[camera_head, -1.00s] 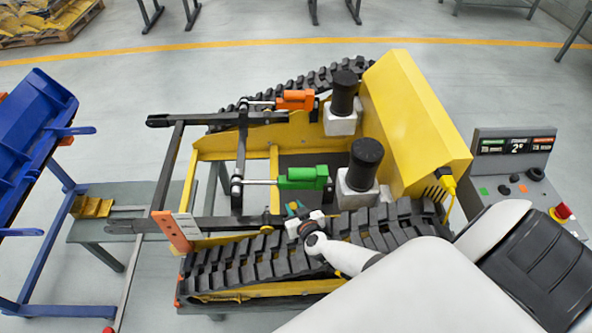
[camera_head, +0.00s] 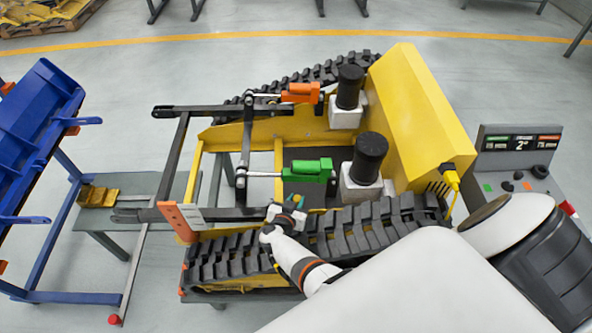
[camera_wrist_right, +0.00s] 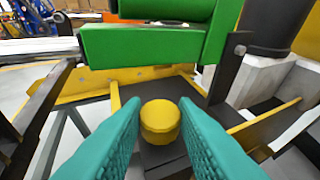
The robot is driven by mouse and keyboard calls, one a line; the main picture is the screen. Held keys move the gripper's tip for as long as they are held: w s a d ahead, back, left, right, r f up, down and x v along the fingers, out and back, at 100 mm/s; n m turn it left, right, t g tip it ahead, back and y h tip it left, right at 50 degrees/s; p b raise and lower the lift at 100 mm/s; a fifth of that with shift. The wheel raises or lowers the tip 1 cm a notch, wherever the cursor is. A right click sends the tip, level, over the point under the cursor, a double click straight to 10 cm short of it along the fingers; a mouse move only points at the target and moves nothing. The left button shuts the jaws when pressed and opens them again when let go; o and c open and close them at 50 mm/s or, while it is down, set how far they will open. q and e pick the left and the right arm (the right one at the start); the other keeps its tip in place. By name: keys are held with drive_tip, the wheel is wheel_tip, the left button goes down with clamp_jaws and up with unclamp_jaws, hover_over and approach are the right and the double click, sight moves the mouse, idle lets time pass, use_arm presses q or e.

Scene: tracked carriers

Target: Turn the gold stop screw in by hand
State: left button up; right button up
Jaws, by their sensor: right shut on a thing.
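The gold stop screw (camera_wrist_right: 160,118) shows in the right wrist view as a round yellow knob between two teal fingers. My right gripper (camera_wrist_right: 160,104) is shut on it, one finger at each side. In the head view my right gripper (camera_head: 297,201) sits low at the near side of the carrier frame, by the dark lift arm and just in front of the green cylinder (camera_head: 307,171). The screw is too small and covered there to make out. My left gripper is not in view.
The green cylinder body hangs just ahead of my fingers in the wrist view. The black rubber track (camera_head: 350,232) runs below my right arm. An orange cylinder (camera_head: 300,93) lies farther back. A console (camera_head: 517,165) stands at right, a blue rack (camera_head: 45,115) at left.

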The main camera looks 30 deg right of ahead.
drive_tip(key=shift+w+r, duration=0.1)
idle(0.4)
drive_tip(key=o, duration=1)
